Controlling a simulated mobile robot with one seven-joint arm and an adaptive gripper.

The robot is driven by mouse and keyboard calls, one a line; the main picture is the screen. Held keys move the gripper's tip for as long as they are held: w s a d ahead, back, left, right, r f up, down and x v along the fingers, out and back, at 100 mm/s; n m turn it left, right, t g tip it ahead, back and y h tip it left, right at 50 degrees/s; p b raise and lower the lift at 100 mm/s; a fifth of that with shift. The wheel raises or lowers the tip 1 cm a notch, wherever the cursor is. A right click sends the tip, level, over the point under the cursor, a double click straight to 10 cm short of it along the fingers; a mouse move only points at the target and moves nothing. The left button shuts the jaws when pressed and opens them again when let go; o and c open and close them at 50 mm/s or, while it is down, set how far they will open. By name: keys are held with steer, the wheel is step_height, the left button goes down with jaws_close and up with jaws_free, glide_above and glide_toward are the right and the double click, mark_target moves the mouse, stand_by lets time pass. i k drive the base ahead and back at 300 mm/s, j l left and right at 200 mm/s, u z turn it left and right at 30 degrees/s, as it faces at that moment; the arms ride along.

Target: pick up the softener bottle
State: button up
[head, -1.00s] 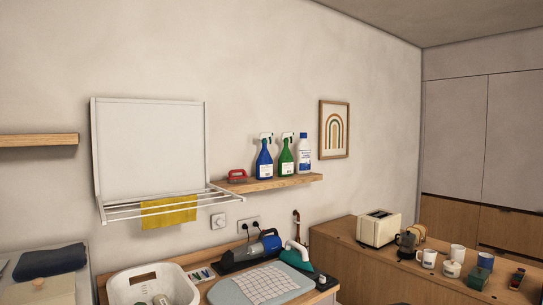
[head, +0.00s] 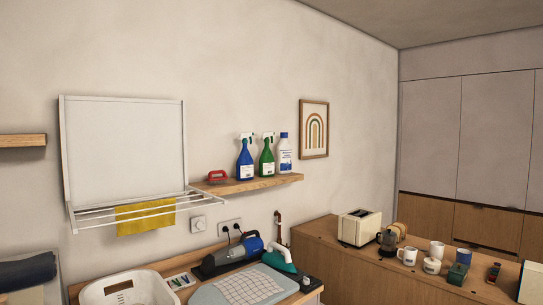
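A white bottle with a blue cap and a blue label (head: 285,156), which looks like the softener bottle, stands upright at the right end of the wooden wall shelf (head: 252,185). A green spray bottle (head: 266,158) and a blue spray bottle (head: 245,160) stand to its left. The label is too small to read. My gripper is in neither the foreground nor near the shelf.
A red brush (head: 217,177) lies on the shelf's left end. A wall drying rack (head: 125,150) with a yellow cloth is left of it. Below are a handheld vacuum (head: 230,255), an iron (head: 279,258) and an ironing pad (head: 205,299). A toaster (head: 359,228) stands right.

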mark_target(284, 149)
steer(key=i+l, duration=0.2)
steer(key=i, duration=0.2)
steer(key=i+l, duration=0.15)
steer(key=i, duration=0.25)
steer(key=i+l, duration=0.2)
steer(key=i, duration=0.25)
steer(key=i+l+u, duration=0.1)
steer(key=i, duration=0.3)
steer(key=l, duration=0.1)
